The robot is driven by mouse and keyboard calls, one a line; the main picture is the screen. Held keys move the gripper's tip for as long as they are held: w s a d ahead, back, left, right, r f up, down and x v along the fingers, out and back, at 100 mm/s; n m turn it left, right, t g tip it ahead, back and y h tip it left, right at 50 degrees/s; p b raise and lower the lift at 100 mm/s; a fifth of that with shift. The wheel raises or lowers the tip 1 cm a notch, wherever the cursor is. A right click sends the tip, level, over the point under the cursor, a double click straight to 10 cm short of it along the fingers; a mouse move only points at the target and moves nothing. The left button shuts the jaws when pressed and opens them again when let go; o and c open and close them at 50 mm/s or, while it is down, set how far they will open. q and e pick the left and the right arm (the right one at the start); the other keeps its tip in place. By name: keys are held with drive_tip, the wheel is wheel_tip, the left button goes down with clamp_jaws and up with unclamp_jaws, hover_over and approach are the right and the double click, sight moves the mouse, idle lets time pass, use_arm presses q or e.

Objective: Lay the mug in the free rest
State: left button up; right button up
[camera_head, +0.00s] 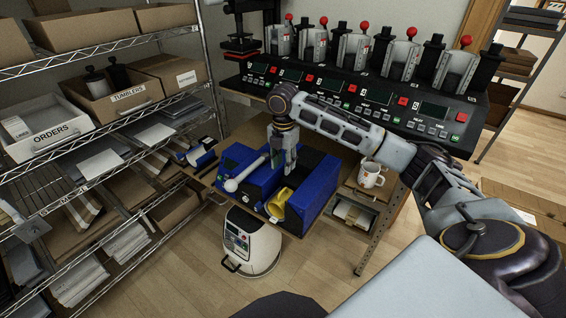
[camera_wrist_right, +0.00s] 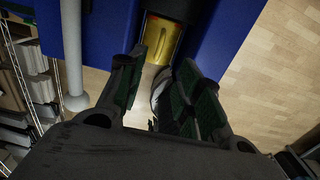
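A white mug (camera_head: 370,175) with an orange mark stands upright at the right of the bench in the head view. My right gripper (camera_head: 285,168) reaches down over the blue blocks (camera_head: 318,188), left of that mug. My left gripper is out of view.
A grey rod with a rounded end (camera_head: 233,185) lies along the left blue block. A row of presses with red knobs (camera_head: 355,55) stands behind the blocks. Wire shelves with boxes (camera_head: 110,95) stand at the left. A white machine (camera_head: 248,243) stands on the floor in front.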

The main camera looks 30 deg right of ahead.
hover_over(283, 190)
wheel_tip(283, 190, down, 7)
drive_tip(key=shift+d+r, duration=0.1)
drive_tip(key=shift+d, duration=0.05)
wheel_tip(283, 190, down, 5)
drive_tip(key=shift+b, duration=0.3)
drive_tip(key=shift+f, duration=0.7)
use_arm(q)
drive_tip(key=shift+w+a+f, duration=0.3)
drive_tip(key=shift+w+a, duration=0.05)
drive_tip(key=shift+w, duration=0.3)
use_arm(e)
drive_tip(key=shift+f, duration=0.35)
drive_tip(key=shift+c, duration=0.3)
clamp_jaws()
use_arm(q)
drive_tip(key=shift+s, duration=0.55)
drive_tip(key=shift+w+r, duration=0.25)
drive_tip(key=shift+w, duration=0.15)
use_arm(e)
drive_tip(key=shift+w+r, duration=0.1)
